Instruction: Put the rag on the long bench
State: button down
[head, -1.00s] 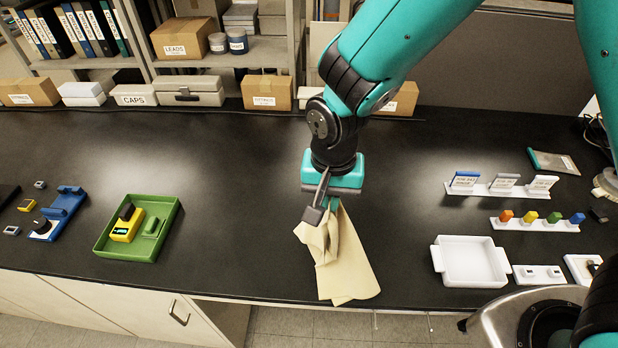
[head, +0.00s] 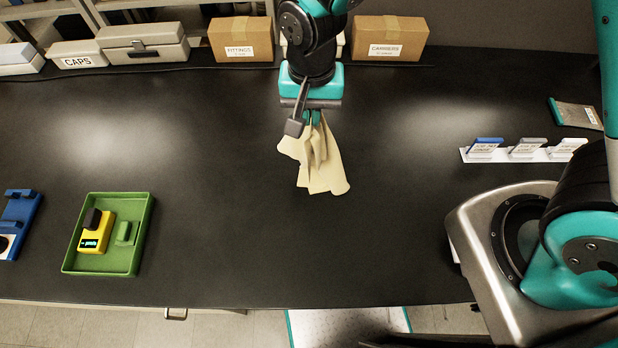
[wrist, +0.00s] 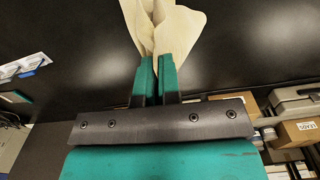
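The rag (head: 322,165) is a cream cloth hanging in folds below my gripper (head: 312,117), over the middle of the black long bench (head: 230,230). In the wrist view my gripper (wrist: 155,75) has its two teal fingers close together, pinching the rag (wrist: 165,25). The cloth spreads beyond the fingertips. I cannot tell whether its lower edge touches the bench top.
A green tray (head: 142,245) with a yellow device (head: 97,232) stands at the left. Cardboard boxes (head: 390,38) line the back. A white rack of labelled tags (head: 525,151) is at the right. The bench around the rag is clear.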

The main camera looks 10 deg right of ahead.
notch_tip(320, 180, down, 9)
jog(key=b, duration=0.6)
jog(key=shift+r, duration=0.15)
jog(key=w+a+r+m, duration=0.25)
jog(key=w+m, duration=0.25)
jog(key=w, duration=0.8)
jog(key=s+d+f, duration=0.1)
jog(key=s+f, duration=0.4)
jog(key=s, duration=0.2)
jog(key=s+d+f, duration=0.1)
jog(key=s+f, duration=0.4)
jog(key=s, duration=0.2)
jog(key=s+d+f, duration=0.2)
jog(key=s+f, duration=0.4)
jog(key=s, duration=0.1)
jog(key=shift+s+d, duration=0.1)
